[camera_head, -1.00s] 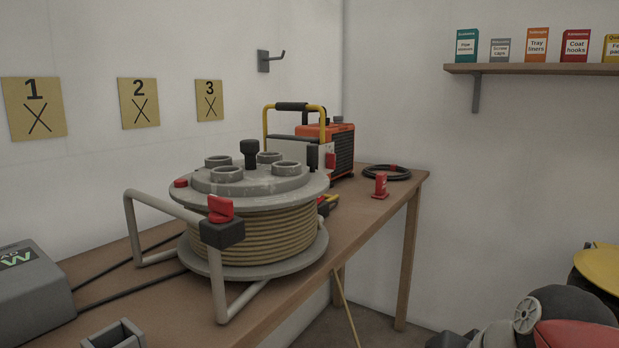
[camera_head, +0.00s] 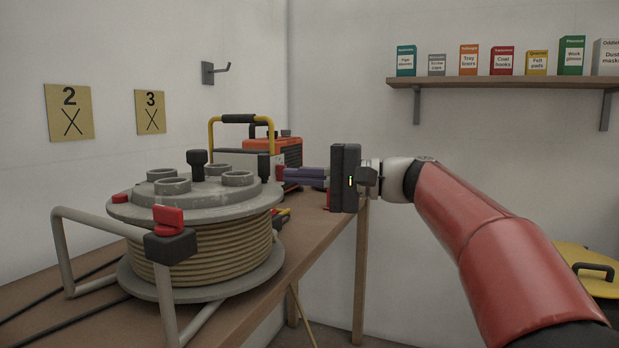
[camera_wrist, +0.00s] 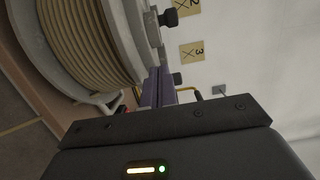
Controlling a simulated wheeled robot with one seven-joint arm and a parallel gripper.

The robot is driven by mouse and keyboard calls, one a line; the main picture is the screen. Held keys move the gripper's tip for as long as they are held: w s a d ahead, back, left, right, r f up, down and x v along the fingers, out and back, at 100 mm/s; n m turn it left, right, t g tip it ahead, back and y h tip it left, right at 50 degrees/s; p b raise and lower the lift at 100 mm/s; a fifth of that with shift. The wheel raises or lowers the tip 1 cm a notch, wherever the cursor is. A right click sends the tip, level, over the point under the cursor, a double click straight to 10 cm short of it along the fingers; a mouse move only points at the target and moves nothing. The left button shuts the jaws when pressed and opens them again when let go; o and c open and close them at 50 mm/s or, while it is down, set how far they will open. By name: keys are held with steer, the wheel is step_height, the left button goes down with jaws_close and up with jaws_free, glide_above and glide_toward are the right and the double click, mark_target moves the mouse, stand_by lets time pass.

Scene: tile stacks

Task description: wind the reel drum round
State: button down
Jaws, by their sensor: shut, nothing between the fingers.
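The reel drum (camera_head: 218,256), wound with tan cord or hose, stands on the bench in a grey tube frame. Its grey top disc (camera_head: 125,208) carries several round cups, a black knob (camera_head: 197,165) near the middle and a black upright peg (camera_head: 264,167) at the right rim. A red catch (camera_head: 168,220) sits on a black block at the frame's front. My gripper (camera_head: 286,175) is shut and empty, right of the peg, fingers pointing left; contact is unclear.
An orange machine with a yellow handle (camera_head: 212,135) stands behind the drum. The wooden bench (camera_head: 325,222) runs back to the right. Numbered cards (camera_head: 69,112) and a hook (camera_head: 213,72) are on the wall. A shelf of boxes (camera_head: 500,83) is at the right.

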mark_target(217, 210)
steer(key=a, duration=0.2)
steer(key=w+a, duration=0.1)
steer(key=a, duration=0.2)
steer(key=shift+w+a, duration=0.1)
steer(key=shift+a, duration=0.15)
steer(key=shift+s+m+t+b, duration=0.5)
steer(key=shift+t, duration=0.3)
steer(key=shift+s+f, duration=0.1)
steer(key=shift+s+m+t+h+b, duration=0.5)
steer(key=shift+s+m+t+b, duration=0.25)
steer(key=shift+t+b, duration=0.35)
steer(key=s+m+t+h+b, duration=0.1)
steer(key=s+a+m+t+h+b, duration=0.1)
steer(key=s+t, duration=0.1)
steer(key=s+m+t+h+b, duration=0.1)
steer(key=m+t, duration=0.1)
steer(key=shift+s+a, duration=0.25)
steer(key=shift+s, duration=0.1)
steer(key=s+a, duration=0.4)
steer(key=shift+s+a, duration=0.2)
steer(key=shift+s, duration=0.05)
steer(key=shift+s+a, duration=0.35)
steer(key=shift+a, duration=0.4)
steer(key=shift+s+a, duration=0.3)
steer(key=shift+a, duration=0.4)
